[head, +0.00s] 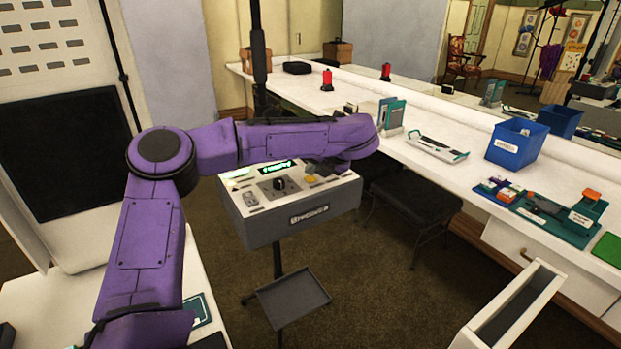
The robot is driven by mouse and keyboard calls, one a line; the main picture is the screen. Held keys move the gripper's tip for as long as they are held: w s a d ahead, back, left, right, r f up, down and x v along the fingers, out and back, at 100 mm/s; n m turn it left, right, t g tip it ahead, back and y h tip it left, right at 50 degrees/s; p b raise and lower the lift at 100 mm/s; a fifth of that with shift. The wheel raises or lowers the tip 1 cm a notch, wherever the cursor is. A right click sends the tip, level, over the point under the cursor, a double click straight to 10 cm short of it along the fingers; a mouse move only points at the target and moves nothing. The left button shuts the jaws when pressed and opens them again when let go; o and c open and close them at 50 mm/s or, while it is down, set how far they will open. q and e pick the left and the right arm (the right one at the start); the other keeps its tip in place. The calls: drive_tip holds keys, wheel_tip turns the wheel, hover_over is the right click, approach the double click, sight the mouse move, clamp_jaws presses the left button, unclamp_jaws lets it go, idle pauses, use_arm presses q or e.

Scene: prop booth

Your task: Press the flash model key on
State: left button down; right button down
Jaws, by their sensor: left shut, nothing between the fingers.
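A grey control box with a light top panel (300,218) stands on a thin dark post in the middle of the head view. Its top carries a lit green display (277,168), a black knob (279,185), a yellow key (311,180) and small pale switches (250,198) at the left. I cannot read which control is the flash model key. My purple left arm reaches over the box from the left. My left gripper (322,170) is dark, shut and empty, low over the right part of the panel. The arm hides the panel's back edge. My right gripper is not in view.
A long white counter (440,110) runs along the mirror wall at right, with a blue bin (516,143), a white-and-teal tray (438,148) and a red lamp (327,80). A black stool (415,205) stands right of the box. A small shelf (290,298) is on the post.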

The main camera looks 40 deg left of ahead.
sight(313, 179)
use_arm(q)
drive_tip(key=shift+f, duration=0.3)
drive_tip(key=shift+r, duration=0.5)
wheel_tip(313, 179, up, 6)
drive_tip(key=p, duration=0.5)
